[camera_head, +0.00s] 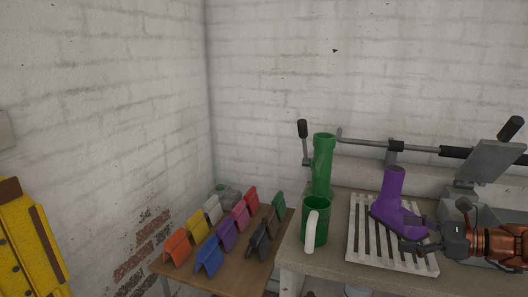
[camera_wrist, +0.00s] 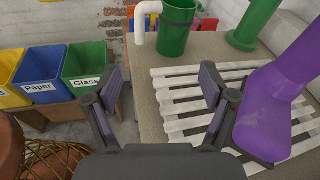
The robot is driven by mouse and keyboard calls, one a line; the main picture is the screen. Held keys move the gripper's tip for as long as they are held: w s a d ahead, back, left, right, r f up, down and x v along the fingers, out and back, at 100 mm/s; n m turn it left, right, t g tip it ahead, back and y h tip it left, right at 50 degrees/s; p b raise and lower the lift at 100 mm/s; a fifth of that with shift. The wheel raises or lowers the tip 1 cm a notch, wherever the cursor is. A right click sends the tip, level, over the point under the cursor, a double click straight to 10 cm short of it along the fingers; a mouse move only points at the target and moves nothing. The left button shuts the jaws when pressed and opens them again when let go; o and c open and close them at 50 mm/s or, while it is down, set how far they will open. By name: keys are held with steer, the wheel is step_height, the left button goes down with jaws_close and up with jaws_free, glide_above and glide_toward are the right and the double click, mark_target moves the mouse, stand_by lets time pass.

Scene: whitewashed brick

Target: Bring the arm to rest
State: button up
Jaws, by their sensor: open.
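My gripper (camera_head: 418,239) is at the lower right in the head view, over the slatted rack beside the purple boot (camera_head: 393,200). In the wrist view my gripper (camera_wrist: 160,85) has its two fingers spread wide with nothing between them. The right finger is close to the purple boot (camera_wrist: 264,120); I cannot tell whether they touch. The boot stands upright on the white slatted rack (camera_head: 357,230). My arm reaches in from the right edge of the head view.
A green mug (camera_head: 318,232) with a white handle and a green boot-like tube (camera_head: 322,165) stand left of the rack on the bench. A lower wooden table (camera_head: 228,268) holds several coloured folded pieces. Labelled bins (camera_wrist: 85,65) show in the wrist view. A metal bar fixture (camera_head: 395,146) stands behind the rack.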

steer(key=s+a+f+n+g+h+p, duration=0.15)
steer(key=s+a+n+g, duration=0.4)
steer(key=a, duration=0.55)
steer(key=s+a+f+n+g+h+p, duration=0.15)
steer(key=s+a+n+g, duration=0.4)
steer(key=a, duration=0.55)
steer(key=s+d+f+n+h+p, duration=0.1)
steer(key=s+n+h, duration=0.3)
steer(key=s, duration=0.5)
steer(key=s+d+f+n+h+p, duration=0.1)
steer(key=s+n+h+p, duration=0.1)
steer(key=s+n+h, duration=0.3)
steer(key=shift+s+d+n, duration=0.3)
steer(key=shift+s+n, duration=1.6)
steer(key=shift+s, duration=0.85)
